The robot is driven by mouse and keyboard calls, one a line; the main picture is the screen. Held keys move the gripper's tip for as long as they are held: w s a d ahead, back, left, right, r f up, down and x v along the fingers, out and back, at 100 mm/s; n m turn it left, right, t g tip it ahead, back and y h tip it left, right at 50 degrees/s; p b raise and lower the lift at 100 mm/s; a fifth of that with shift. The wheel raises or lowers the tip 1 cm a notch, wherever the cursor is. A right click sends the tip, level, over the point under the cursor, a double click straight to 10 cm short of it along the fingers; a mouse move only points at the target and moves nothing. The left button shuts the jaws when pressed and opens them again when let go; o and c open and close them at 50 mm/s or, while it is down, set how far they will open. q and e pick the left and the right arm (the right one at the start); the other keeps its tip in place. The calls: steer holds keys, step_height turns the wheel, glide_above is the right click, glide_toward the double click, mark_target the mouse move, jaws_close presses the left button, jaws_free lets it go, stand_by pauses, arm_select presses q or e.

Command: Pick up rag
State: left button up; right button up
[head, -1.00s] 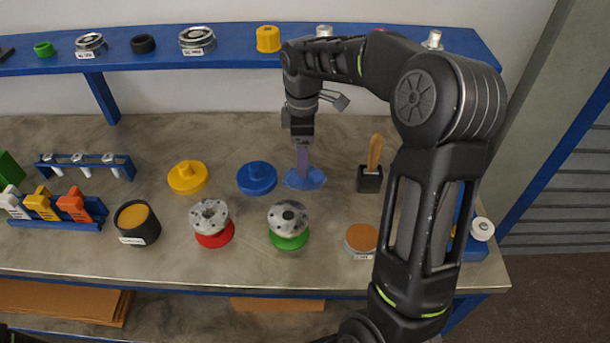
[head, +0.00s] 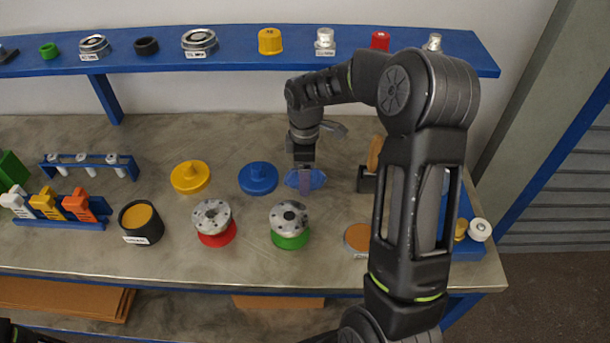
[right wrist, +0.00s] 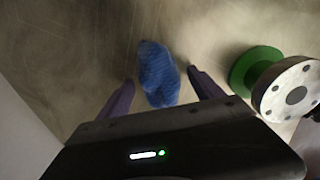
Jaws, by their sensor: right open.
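The rag (head: 318,179) is a small blue crumpled cloth lying on the grey workbench, right of the blue flanged lid. My right gripper (head: 305,186) reaches down over it and partly hides it in the head view. In the right wrist view, the rag (right wrist: 157,72) lies between the two purple fingers of my open right gripper (right wrist: 160,79), with a gap visible on both sides. Whether the fingertips touch the bench cannot be told. My left gripper is not in view.
The blue flanged lid (head: 258,178) stands close left of the rag, and a black holder with a wooden handle (head: 374,153) close right. A steel flange on a green base (head: 289,222) stands in front. A blue shelf (head: 225,58) runs behind.

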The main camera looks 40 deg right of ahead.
steer(key=shift+c, duration=0.4)
steer(key=c, duration=1.4)
step_height(320, 180, up, 10)
steer(key=b, duration=0.1)
stand_by(0.6)
steer(key=o, duration=0.7)
steer(key=shift+r, duration=0.1)
steer(key=c, duration=0.5)
